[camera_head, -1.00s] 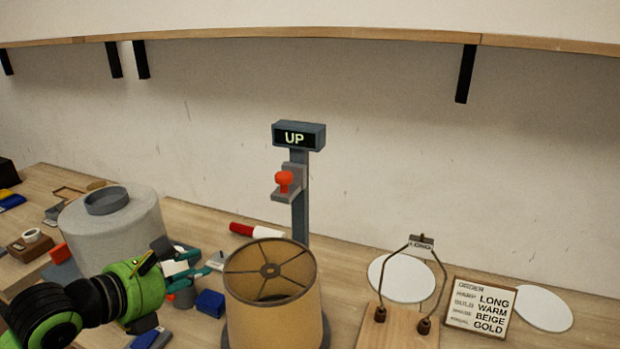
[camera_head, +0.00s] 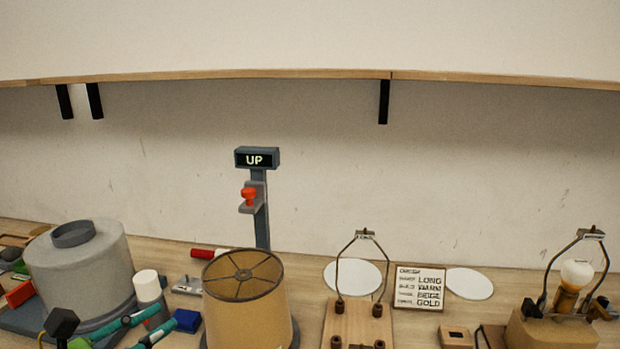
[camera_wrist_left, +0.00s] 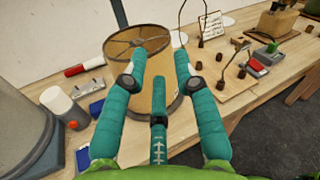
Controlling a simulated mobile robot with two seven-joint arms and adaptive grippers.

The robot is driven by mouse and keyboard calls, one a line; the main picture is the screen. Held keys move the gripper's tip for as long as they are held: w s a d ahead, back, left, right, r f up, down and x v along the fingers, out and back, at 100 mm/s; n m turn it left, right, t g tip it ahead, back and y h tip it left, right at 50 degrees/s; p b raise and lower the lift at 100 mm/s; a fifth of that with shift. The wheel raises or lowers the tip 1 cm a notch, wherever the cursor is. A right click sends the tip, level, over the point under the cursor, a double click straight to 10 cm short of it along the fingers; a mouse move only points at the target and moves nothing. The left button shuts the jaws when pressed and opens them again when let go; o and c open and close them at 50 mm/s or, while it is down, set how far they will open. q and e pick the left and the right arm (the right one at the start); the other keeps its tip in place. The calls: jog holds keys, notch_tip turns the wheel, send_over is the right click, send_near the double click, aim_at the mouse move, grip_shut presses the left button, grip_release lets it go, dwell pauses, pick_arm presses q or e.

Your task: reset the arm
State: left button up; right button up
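My left gripper (camera_head: 167,317) is low at the left in the head view, with green housing and teal fingers. The left wrist view shows its fingers (camera_wrist_left: 161,55) spread apart with nothing held between them. The beige lampshade (camera_head: 245,312) stands just beyond the fingertips; in the left wrist view the shade (camera_wrist_left: 150,85) is seen behind and between them. A white-capped grey bottle (camera_head: 148,288) stands upright beside the gripper and also shows in the left wrist view (camera_wrist_left: 58,101). My right gripper is not in view.
A large grey drum (camera_head: 80,270) stands at left. A post with an "UP" display (camera_head: 257,159) and red knob (camera_head: 249,197) is behind the shade. A harp stand (camera_head: 340,320), order card (camera_head: 419,288) and lamp base with bulb (camera_head: 577,273) are to the right. A shelf edge runs above.

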pick_arm(q)
notch_tip(320, 180, up, 5)
jog(key=s+a+n+t, duration=0.1)
jog(key=s+n+t, duration=0.1)
jog(key=n+t, duration=0.65)
jog(key=a+f+n+y, duration=0.3)
jog(key=a+n+y, duration=0.4)
jog(key=n+y, duration=0.6)
notch_tip(320, 180, down, 17)
jog(key=s+a+n+g+y, duration=0.2)
jog(key=a+n+g+y, duration=0.1)
jog(key=n+g, duration=0.85)
jog(key=s+d+f+n+g+h, duration=0.2)
jog(key=s+d+f+g+h, duration=0.15)
jog(key=s+d+f, duration=0.45)
jog(key=s+d+f+n+g+h, duration=0.25)
jog(key=s+d+f+g, duration=0.35)
jog(key=f, duration=0.5)
notch_tip(320, 180, down, 22)
jog(key=s+m, duration=0.1)
jog(key=s, duration=0.2)
jog(key=s+a+f+g, duration=0.1)
jog(key=s+a+f, duration=0.1)
jog(key=s+f, duration=1.1)
jog(key=shift+s+a, duration=0.15)
jog(key=shift+s, duration=0.4)
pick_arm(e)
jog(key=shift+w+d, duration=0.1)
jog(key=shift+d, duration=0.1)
